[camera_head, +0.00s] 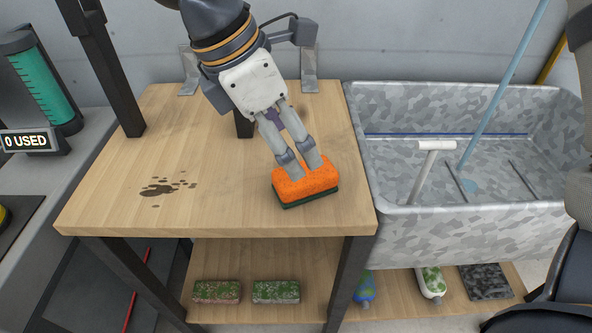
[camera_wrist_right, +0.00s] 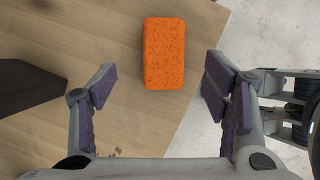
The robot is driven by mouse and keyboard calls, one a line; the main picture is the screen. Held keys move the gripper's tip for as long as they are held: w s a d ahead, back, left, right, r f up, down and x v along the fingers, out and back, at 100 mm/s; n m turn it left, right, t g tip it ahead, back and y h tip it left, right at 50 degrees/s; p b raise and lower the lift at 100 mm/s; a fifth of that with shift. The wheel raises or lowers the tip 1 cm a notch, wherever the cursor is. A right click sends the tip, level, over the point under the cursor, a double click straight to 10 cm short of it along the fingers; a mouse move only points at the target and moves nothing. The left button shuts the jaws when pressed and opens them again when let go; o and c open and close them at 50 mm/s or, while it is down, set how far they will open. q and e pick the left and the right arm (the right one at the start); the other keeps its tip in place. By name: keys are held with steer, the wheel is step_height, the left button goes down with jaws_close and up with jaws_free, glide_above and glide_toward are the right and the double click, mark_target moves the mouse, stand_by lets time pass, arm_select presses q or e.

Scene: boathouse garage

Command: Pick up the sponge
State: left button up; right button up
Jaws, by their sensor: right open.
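The sponge (camera_head: 305,184) is a bright orange block with a dark green bottom layer. It lies flat on the wooden tabletop (camera_head: 225,200), near its front right corner. My right gripper (camera_head: 302,167) reaches down from the top of the head view, and its fingertips overlap the sponge's far part there. In the right wrist view the whole orange top of the sponge (camera_wrist_right: 164,53) shows clear, between and ahead of the open, empty fingers (camera_wrist_right: 159,86). Contact with the sponge cannot be told. My left gripper is not in view.
A metal sink (camera_head: 470,232) stands right of the table, with a blue pole (camera_head: 505,80) and a white-handled tool (camera_head: 430,165) in it. Two green-patched blocks (camera_head: 217,291) lie on the lower shelf. A dark post (camera_head: 115,75) rises at the table's left. The tabletop's left part is clear, with dark stains.

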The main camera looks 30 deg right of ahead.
mark_target(305, 171)
steer(key=x, duration=0.7)
steer(key=shift+s+a+f+b, duration=0.15)
steer(key=shift+s+f+b, duration=0.1)
steer(key=shift+s+b, duration=0.1)
steer(key=shift+w+f, duration=0.15)
steer(key=shift+f, duration=0.25)
steer(key=c, duration=1.2)
